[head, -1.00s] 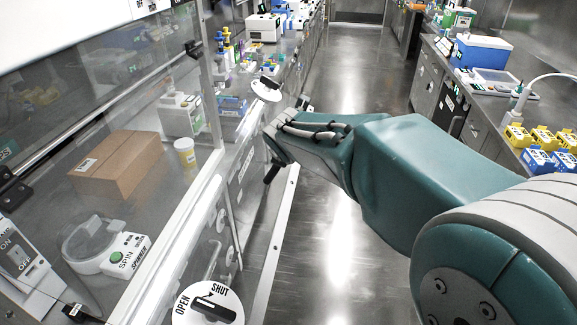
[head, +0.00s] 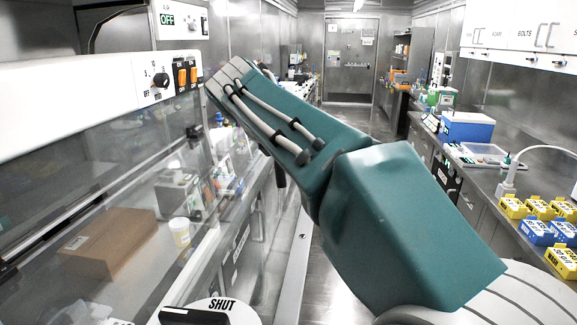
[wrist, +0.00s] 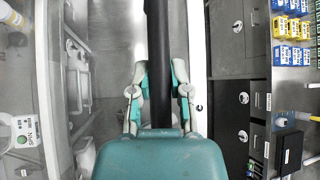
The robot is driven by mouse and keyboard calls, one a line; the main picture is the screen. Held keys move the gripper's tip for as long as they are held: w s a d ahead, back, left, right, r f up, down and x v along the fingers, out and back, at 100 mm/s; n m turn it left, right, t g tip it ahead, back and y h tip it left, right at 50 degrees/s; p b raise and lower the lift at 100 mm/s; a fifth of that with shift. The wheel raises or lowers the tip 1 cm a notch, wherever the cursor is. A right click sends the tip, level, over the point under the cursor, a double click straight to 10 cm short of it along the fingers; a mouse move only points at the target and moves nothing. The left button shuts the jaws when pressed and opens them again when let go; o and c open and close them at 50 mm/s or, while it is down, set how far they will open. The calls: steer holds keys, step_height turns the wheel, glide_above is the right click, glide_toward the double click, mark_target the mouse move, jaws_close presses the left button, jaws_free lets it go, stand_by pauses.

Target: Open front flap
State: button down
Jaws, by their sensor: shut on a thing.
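The clear-walled enclosure stands at the left in the head view, and its front flap (head: 240,232) appears to be the low panel along the aisle side. A round white dial (head: 210,309) marked SHUT sits at the bottom edge, partly cut off. My gripper (wrist: 157,88) shows in the wrist view, with its teal and grey fingers closed on both sides of a long black bar (wrist: 157,45). The bar runs upward out of that picture. What it joins to is not clear. In the head view my arm hides most of the gripper.
A brown box (head: 110,243) and a yellow-labelled cup (head: 180,232) stand inside the enclosure. The right counter holds a blue cooler (head: 468,127) and several yellow and blue boxes (head: 537,232). The aisle floor (head: 352,125) ahead is clear.

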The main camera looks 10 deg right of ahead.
steer(key=shift+a+r, duration=0.15)
steer(key=shift+r, duration=0.2)
steer(key=c, duration=0.6)
jaws_free()
steer(key=shift+s, duration=0.1)
steer(key=shift+o, duration=0.2)
steer(key=shift+a, duration=0.2)
steer(key=v, duration=1.2)
steer(key=shift+a, duration=0.2)
